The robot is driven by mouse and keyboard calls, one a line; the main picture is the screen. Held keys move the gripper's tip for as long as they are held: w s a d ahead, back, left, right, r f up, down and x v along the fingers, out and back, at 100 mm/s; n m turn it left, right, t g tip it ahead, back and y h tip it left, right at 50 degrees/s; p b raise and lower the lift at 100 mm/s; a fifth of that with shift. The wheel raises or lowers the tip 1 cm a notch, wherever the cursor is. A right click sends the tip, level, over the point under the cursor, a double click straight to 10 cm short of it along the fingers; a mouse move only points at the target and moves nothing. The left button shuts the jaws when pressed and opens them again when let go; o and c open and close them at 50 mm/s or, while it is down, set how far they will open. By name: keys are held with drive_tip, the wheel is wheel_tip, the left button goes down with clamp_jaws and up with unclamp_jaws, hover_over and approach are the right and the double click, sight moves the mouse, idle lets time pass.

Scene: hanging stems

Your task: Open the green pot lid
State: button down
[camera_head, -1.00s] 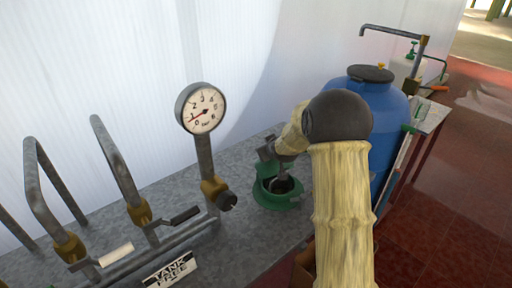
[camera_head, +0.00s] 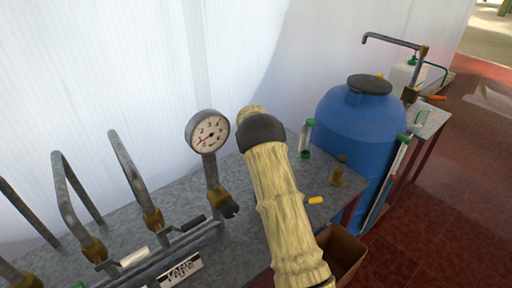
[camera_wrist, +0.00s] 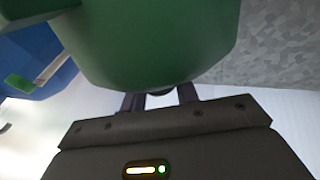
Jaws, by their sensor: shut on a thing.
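In the wrist view a large green body (camera_wrist: 150,45), which looks like the green pot lid, fills the upper middle, very close to the camera. My gripper (camera_wrist: 160,101) is shut at its near edge, where a small dark part sits between the two dark fingers. The green body hides the fingertips, so the exact grip is unclear. In the head view my own pale-sleeved arm covers my gripper and the place on the bench where the green pot stood. The pot does not show there now.
A pressure gauge (camera_head: 208,131) on a pipe and bent metal pipes stand left of my arm. A green-capped tube (camera_head: 306,138) and a brass fitting (camera_head: 337,176) stand on the grey bench (camera_head: 232,172). A blue barrel (camera_head: 360,128) and a cardboard box (camera_head: 343,254) are to the right.

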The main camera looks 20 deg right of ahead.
drive_tip(key=shift+w+a+f+g+p, duration=0.15)
drive_tip(key=shift+w+a+g+p, duration=0.05)
drive_tip(key=shift+w+g+p, duration=0.2)
drive_tip(key=shift+w, duration=0.1)
drive_tip(key=c, duration=1.1)
unclamp_jaws()
drive_tip(key=shift+w+f, duration=0.1)
drive_tip(key=shift+w, duration=0.05)
drive_tip(key=shift+s+d, duration=0.2)
drive_tip(key=shift+d, duration=0.1)
drive_tip(key=b+v, duration=0.4)
drive_tip(key=v, duration=1.3)
drive_tip(key=shift+a, duration=0.25)
